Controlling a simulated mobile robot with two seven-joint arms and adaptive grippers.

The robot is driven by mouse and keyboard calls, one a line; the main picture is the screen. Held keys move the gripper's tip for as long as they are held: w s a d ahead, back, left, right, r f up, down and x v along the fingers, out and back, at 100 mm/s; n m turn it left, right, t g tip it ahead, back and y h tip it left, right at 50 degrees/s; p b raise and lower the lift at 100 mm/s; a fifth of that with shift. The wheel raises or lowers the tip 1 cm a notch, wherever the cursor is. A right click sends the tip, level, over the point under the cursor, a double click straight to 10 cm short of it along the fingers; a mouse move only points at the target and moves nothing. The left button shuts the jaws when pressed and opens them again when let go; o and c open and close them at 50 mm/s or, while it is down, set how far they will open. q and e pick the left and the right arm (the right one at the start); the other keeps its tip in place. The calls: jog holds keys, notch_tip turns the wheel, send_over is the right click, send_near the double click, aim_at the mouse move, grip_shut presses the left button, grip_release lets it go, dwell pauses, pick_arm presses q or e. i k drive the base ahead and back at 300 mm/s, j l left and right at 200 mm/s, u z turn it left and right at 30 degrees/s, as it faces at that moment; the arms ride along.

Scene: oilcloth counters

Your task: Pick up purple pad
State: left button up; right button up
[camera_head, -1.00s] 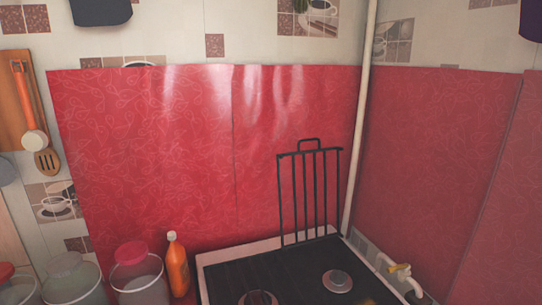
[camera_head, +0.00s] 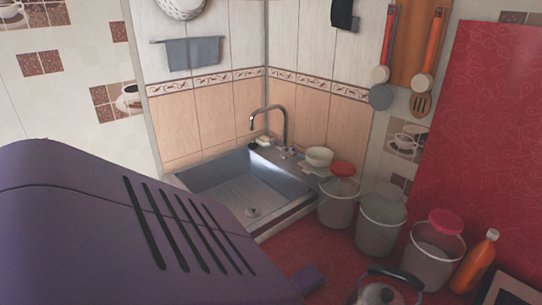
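I cannot make out a purple pad for certain. A large purple slotted body (camera_head: 120,225) fills the lower left, very close to the camera. A small purple block (camera_head: 308,281) shows at its lower right end. I cannot tell what this body is, and it hides part of the scene behind it. Neither of my grippers is in view.
A sink (camera_head: 230,185) with a tap (camera_head: 284,125) is in the corner. Lidded buckets (camera_head: 382,222), an orange bottle (camera_head: 474,262) and a kettle (camera_head: 380,294) stand to its right. A grey cloth (camera_head: 194,52) and a black item (camera_head: 343,14) hang above.

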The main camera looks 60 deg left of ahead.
aim_at(305, 280)
jog(key=u, duration=1.6)
jog(key=z, duration=2.15)
jog(key=u, duration=2.2)
